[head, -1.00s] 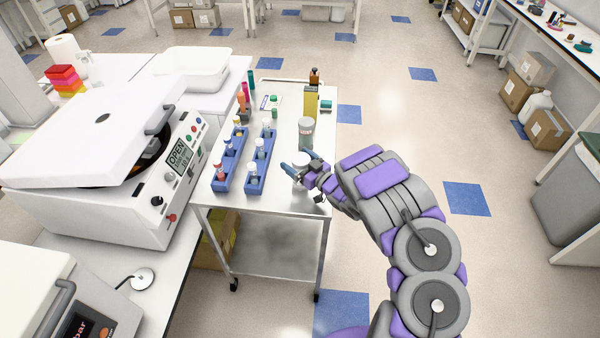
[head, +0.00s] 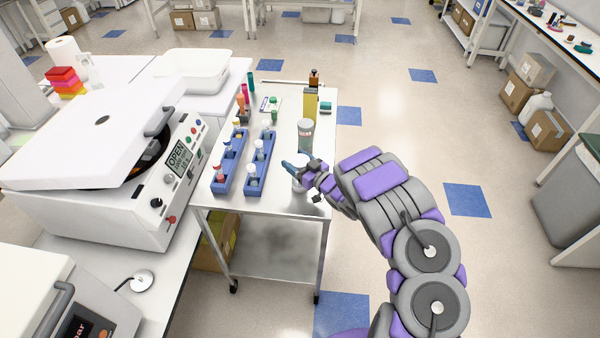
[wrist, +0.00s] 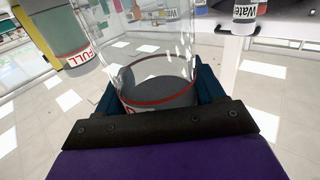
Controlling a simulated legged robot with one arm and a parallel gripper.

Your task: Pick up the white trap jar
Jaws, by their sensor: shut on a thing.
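The white trap jar (head: 299,184) is at the right side of the steel cart, near its front edge, partly hidden by my gripper. My gripper (head: 301,163) reaches in from the right and is shut on it. In the wrist view, a clear-walled jar (wrist: 160,92) with a grey end and a red ring sits between the two dark blue fingers. I cannot tell whether it still touches the cart top.
A similar grey jar (head: 305,134) stands just behind; its FULL label shows in the wrist view (wrist: 78,57). The open centrifuge (head: 100,205) is left of the cart (head: 285,207).

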